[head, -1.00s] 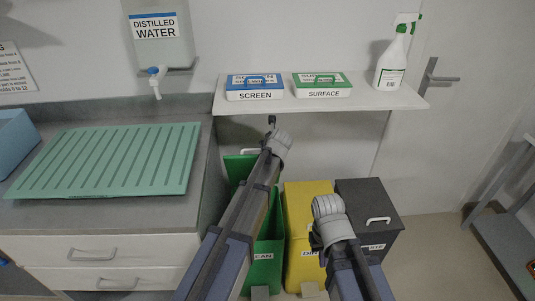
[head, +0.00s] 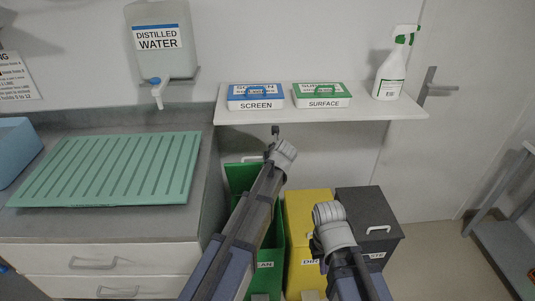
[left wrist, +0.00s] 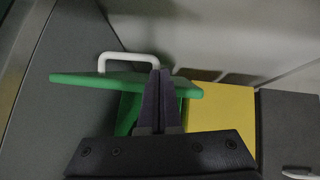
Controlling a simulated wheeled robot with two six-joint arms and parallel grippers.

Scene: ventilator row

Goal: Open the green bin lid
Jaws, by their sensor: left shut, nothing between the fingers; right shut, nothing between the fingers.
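The green bin (head: 269,250) stands under the wall shelf, left of the yellow bin. Its green lid (head: 237,178) is raised at the back, with a white handle (head: 250,158) on it. My left arm hides part of the bin and lid. In the left wrist view, the lid (left wrist: 85,79) shows nearly edge-on with its white handle (left wrist: 127,57) behind. My left gripper (left wrist: 160,72) is shut and empty, its fingertips at the lid's edge; I cannot tell if they touch. My right gripper (head: 318,244) is shut, in front of the yellow bin, mostly hidden by its wrist.
The yellow bin (head: 309,205) and the dark grey bin (head: 365,205) stand close on the right. Above is a shelf (head: 375,108) with two labelled boxes and a spray bottle (head: 391,68). The counter (head: 120,222) with a green ribbed mat is on the left.

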